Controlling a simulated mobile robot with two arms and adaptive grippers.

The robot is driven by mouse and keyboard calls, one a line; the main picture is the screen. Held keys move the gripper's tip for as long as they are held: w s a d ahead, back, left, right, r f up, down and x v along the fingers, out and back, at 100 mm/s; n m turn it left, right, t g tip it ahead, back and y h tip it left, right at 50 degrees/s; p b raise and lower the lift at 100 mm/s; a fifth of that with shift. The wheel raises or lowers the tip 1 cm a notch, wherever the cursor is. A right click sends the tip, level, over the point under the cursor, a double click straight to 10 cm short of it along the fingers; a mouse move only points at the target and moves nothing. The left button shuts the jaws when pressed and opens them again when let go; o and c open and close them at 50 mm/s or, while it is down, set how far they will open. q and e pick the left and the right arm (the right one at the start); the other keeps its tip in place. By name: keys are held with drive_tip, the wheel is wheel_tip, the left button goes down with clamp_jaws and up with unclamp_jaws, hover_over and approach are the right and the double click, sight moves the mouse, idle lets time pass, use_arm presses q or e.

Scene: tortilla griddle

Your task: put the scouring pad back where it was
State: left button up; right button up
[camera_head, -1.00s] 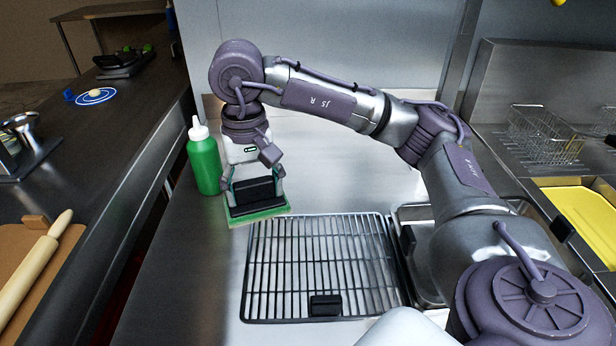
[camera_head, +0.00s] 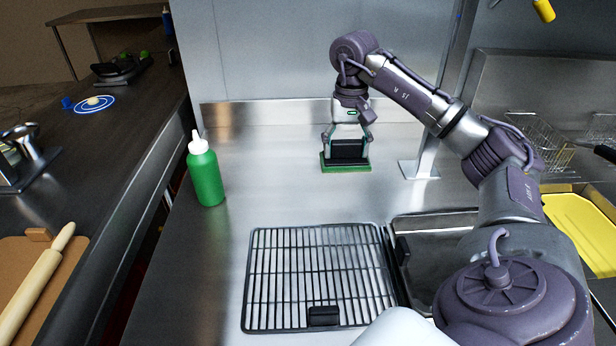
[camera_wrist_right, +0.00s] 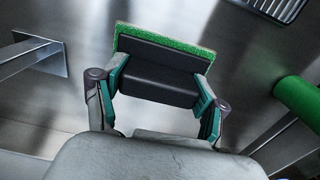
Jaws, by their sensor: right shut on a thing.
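The scouring pad (camera_head: 345,167) has a green scrubbing face below and a black block-shaped handle above. It also shows in the right wrist view (camera_wrist_right: 165,48), held between the fingers. My right gripper (camera_head: 348,147) is shut on the black handle, toward the back of the steel counter. The green face points down and is about level. I cannot tell whether it touches the counter or hangs just above it. My right gripper also shows in the right wrist view (camera_wrist_right: 158,92). My left gripper is not in view.
A green bottle (camera_head: 206,175) stands at the left of the counter. A wire grate (camera_head: 318,275) lies at the front, with a metal tray (camera_head: 440,226) to its right. A metal stand (camera_head: 419,168) rises right of the pad. The counter between bottle and pad is clear.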

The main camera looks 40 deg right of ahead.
drive_tip(key=w+a+f, duration=0.1)
drive_tip(key=w, duration=0.1)
drive_tip(key=w+a+f+p, duration=0.1)
drive_tip(key=w+a+f, duration=0.3)
drive_tip(key=w, duration=0.1)
drive_tip(key=shift+f, duration=0.1)
wheel_tip(320, 180, down, 3)
drive_tip(key=shift+s+f+p, duration=0.1)
drive_tip(key=shift+f+p, duration=0.05)
drive_tip(key=shift+p, duration=0.35)
drive_tip(key=shift+f, duration=0.35)
drive_tip(key=shift+f, duration=0.1)
drive_tip(key=o, duration=1.5)
